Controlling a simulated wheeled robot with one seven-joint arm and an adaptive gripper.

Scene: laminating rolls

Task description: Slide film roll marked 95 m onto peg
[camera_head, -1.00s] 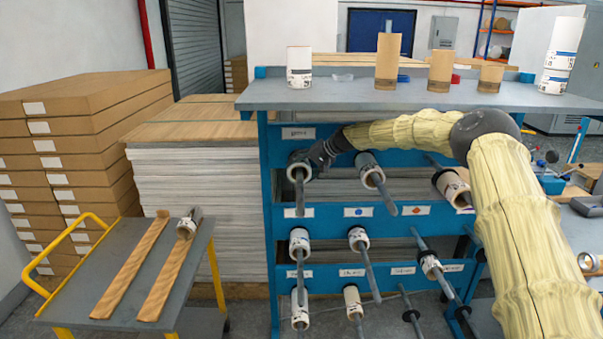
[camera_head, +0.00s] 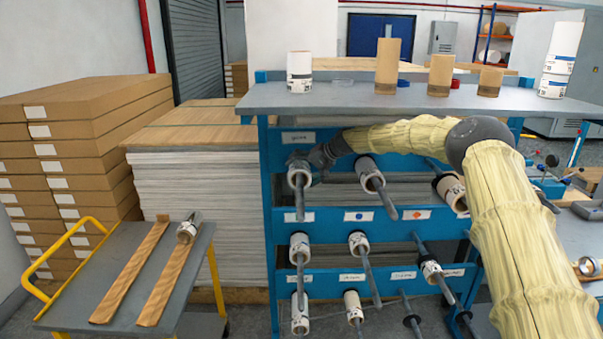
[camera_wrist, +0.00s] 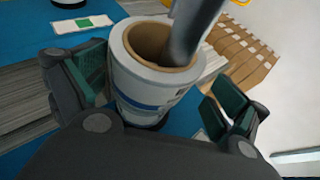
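A white film roll (camera_head: 298,175) with a brown core is around the upper-left peg (camera_head: 300,205) of the blue rack. The grey peg sticks out through the core. The wrist view shows this roll (camera_wrist: 150,92) with blue print and its peg (camera_wrist: 193,25). I cannot read a 95 m mark on it. My gripper (camera_head: 318,157) is beside the roll at the rack's upper left. In the wrist view my gripper (camera_wrist: 158,92) is open, its green-padded fingers on either side of the roll with gaps visible.
Other pegs below and to the right carry rolls, such as one at the top middle (camera_head: 368,172). The grey shelf top (camera_head: 340,98) bears several rolls and tubes. A yellow-handled cart (camera_head: 120,270) with a small roll (camera_head: 188,229) stands left.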

